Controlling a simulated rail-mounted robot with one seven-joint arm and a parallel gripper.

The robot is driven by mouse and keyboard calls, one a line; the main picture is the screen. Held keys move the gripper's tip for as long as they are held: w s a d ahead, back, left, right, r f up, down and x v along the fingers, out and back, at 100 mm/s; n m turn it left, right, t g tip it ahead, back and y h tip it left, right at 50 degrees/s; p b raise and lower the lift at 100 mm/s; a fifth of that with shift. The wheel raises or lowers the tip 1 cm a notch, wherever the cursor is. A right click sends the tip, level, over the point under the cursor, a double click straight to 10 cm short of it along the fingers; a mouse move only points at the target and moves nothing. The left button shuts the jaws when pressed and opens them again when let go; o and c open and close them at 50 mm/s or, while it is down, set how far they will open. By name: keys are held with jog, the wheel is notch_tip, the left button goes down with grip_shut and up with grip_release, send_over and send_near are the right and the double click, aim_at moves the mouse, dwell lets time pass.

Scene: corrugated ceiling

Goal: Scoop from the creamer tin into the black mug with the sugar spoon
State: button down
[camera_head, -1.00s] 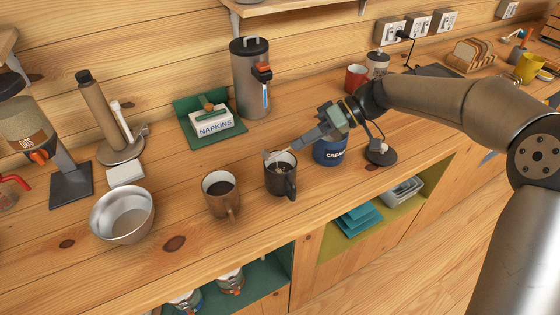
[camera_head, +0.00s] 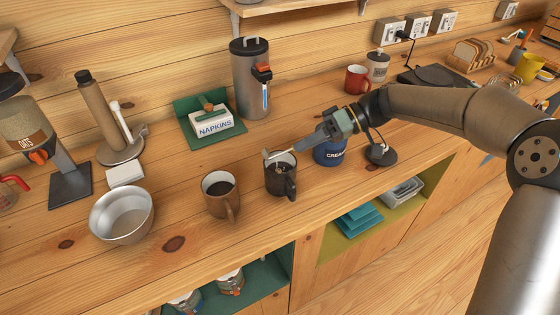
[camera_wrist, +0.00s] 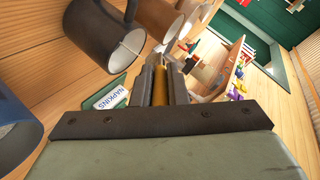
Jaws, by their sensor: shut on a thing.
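My gripper (camera_head: 299,146) is shut on the sugar spoon. The spoon's tan handle (camera_wrist: 160,88) shows between the fingers in the wrist view. Its pale end (camera_head: 269,153) is at the rim of the black mug, on the far left side; whether it touches the mug or holds anything is too small to tell. The tin's side shows in the wrist view (camera_wrist: 14,130).
A brown mug (camera_head: 222,202) with dark liquid and a metal bowl (camera_head: 122,230) stand left of the black mug. A napkin box (camera_head: 213,126) and a tall dispenser (camera_head: 250,95) are behind. A red mug (camera_head: 356,79) is farther back. The counter's front edge is close.

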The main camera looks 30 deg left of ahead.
jog(key=shift+w+d+f+g+y+b, duration=0.25)
jog(key=shift+f+g+y+b, duration=0.05)
jog(key=shift+f+g+y, duration=0.2)
dwell(0.6)
jog(key=shift+w+d+f+g+y+b, duration=0.55)
jog(key=shift+g+y+b, duration=0.05)
jog(key=shift+b, duration=0.25)
dwell(0.4)
jog(key=shift+w+r+g+y+b, duration=0.1)
jog(key=shift+w+g+y+b, duration=0.05)
jog(key=shift+g+y+b, duration=0.45)
dwell(0.7)
jog(key=shift+d+r+g+y+b, duration=0.1)
jog(key=shift+r+g+y+b, duration=0.35)
jog(key=shift+r+g+y, duration=0.95)
dwell(1.4)
